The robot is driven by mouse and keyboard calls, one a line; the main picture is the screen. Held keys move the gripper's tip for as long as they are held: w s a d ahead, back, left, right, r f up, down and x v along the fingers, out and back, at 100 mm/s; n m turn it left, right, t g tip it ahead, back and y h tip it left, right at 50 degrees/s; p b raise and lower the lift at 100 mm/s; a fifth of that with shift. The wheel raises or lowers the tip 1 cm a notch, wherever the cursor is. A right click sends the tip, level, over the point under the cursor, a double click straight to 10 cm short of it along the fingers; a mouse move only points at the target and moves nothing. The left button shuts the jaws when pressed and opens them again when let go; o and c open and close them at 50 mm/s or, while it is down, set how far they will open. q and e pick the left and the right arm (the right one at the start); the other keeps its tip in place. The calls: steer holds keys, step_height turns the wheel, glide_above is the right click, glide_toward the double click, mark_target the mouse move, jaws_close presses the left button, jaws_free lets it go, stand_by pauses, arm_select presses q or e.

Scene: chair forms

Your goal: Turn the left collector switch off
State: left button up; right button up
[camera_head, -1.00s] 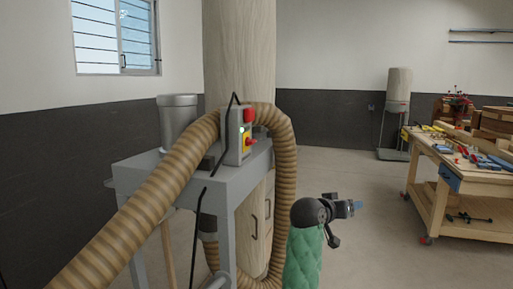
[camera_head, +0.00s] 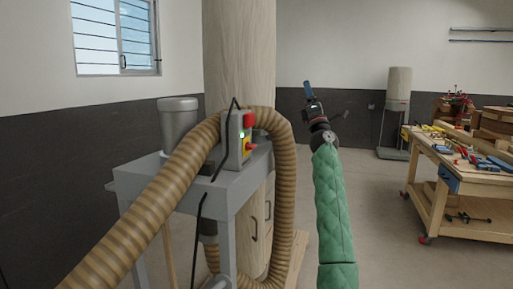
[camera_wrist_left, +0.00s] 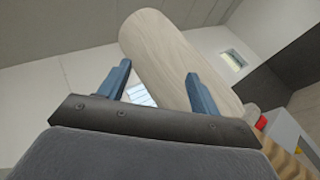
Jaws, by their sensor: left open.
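The collector switch box (camera_head: 234,139) is a grey box on the grey collector stand, upright in front of the pale cylinder. It has a red button (camera_head: 249,120) on top, a lit green light (camera_head: 242,135) and a yellow plate with a red knob (camera_head: 249,146). My left gripper (camera_head: 307,86) is raised to the right of the box, pointing up and apart from it. In the left wrist view its two blue fingers (camera_wrist_left: 158,70) are spread with nothing between them. A red part (camera_wrist_left: 261,123) shows at that view's right edge. My right gripper is out of view.
A ribbed tan hose (camera_head: 284,180) loops around the switch box, between it and my left arm. The grey stand (camera_head: 190,182) is below. A second collector (camera_head: 397,95) stands at the back, and a wooden workbench (camera_head: 470,165) at right. Open floor lies between.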

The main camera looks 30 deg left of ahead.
arm_select(q)
steer(key=s+a+f+n+g+y, duration=0.2)
steer(key=a+f+n+g+y, duration=0.35)
steer(key=n+g, duration=0.85)
steer(key=n+g+h, duration=0.7)
steer(key=n+g, duration=0.3)
steer(key=n, duration=0.1)
glide_toward(255, 147)
steer(key=a, duration=0.1)
steer(key=p+x, duration=0.1)
steer(key=x, duration=0.1)
steer(key=p+x, duration=0.1)
steer(key=x, duration=0.1)
steer(key=p+x, duration=0.1)
steer(key=x, duration=0.1)
steer(key=shift+s+a+r+p, duration=0.1)
steer(key=shift+s+r+p, duration=0.05)
steer(key=shift+s+p, duration=0.2)
steer(key=shift+y+p+x, duration=0.25)
steer(key=shift+p+x, duration=0.1)
steer(key=shift+x, duration=0.65)
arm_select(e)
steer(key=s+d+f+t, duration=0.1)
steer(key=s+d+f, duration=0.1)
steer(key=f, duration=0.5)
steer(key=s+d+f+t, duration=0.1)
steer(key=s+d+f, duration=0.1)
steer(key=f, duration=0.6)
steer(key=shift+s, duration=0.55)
